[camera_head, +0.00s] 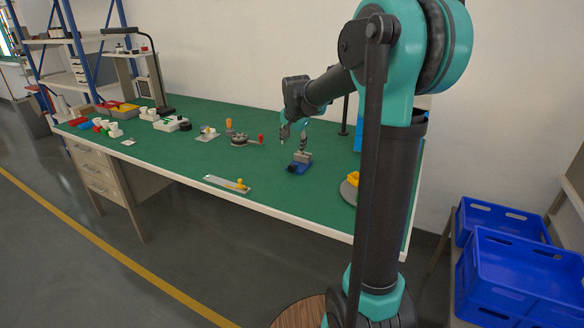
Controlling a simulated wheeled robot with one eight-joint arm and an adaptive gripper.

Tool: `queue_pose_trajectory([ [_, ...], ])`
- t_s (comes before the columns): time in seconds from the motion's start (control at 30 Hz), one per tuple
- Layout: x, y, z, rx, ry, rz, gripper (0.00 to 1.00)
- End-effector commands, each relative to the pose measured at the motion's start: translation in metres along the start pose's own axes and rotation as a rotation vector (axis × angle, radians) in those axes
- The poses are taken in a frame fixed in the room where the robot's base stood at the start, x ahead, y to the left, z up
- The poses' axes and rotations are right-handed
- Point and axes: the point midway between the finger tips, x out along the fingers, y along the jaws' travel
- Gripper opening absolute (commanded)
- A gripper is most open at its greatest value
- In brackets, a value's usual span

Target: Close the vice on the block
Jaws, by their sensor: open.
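A small blue vice (294,170) sits on the green bench top, right of the middle. A light grey block (303,156) shows at its top; I cannot tell whether the jaws touch it. My gripper (293,138) hangs just above the vice and block, pointing down, with its fingers apart. One finger is close to or behind the block; contact is too small to tell. The vice's handle cannot be made out.
The green workbench (190,165) carries a round grey fixture with a red knob (261,137), a metal strip with a yellow knob (241,184), and a yellow part on a grey disc (352,179). Blue crates (515,275) stand at the right.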

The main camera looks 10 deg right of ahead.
Motion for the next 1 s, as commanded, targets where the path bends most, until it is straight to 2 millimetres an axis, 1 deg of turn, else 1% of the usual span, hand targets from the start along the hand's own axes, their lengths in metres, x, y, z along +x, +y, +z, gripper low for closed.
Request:
queue_pose_trajectory([
  [0.03, -0.006, -0.002, 0.002, -0.004, 0.02, 0.005, 0.53],
  [0.1, -0.008, -0.003, 0.001, -0.004, 0.036, 0.011, 0.53],
  [0.17, -0.006, -0.003, 0.0, -0.003, 0.041, 0.013, 0.53],
  [0.27, 0.005, -0.003, -0.001, -0.002, 0.04, 0.013, 0.53],
  [0.8, 0.105, -0.002, -0.005, -0.002, 0.038, 0.012, 0.53],
  [1.0, 0.137, -0.001, -0.006, -0.002, 0.038, 0.012, 0.53],
])
